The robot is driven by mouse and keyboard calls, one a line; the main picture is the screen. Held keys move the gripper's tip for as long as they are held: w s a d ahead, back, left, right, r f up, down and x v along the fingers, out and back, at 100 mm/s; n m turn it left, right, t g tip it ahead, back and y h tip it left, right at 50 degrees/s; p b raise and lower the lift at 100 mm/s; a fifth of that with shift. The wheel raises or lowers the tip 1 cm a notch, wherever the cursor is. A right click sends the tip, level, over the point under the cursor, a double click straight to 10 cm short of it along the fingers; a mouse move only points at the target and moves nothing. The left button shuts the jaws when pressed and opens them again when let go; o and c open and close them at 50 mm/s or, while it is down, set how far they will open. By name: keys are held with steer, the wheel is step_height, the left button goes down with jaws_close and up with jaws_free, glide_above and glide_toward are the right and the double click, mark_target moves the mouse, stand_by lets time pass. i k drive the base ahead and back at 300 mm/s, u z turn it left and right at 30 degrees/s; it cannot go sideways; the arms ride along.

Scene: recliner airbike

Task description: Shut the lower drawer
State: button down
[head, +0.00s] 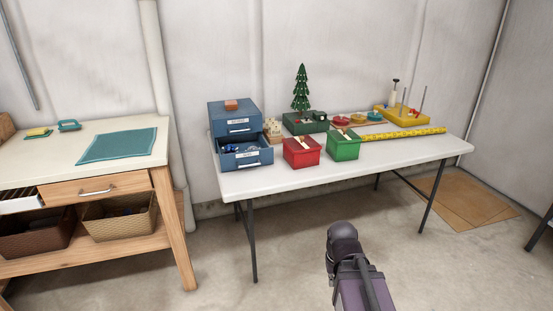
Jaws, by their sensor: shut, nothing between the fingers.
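A small blue cabinet (236,108) with two drawers stands at the left end of the white folding table. Its lower drawer (246,155) is pulled out toward the front, with a pale label and handle on its face. Blue and dark items show inside it, too small to name. The upper drawer (240,127) is shut. A small orange-brown block (231,104) lies on top of the cabinet. My arm rises from the bottom of the view, in front of the table and apart from it. My gripper's fingers are not visible.
A red bin (301,152) stands close right of the open drawer, with a green bin (343,146) beyond. The white table (300,180) is clear along its front edge. A wooden workbench (176,218) stands to the left, with a floor gap between.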

mark_target(241, 160)
steer(key=i, duration=0.95)
steer(key=u, duration=0.05)
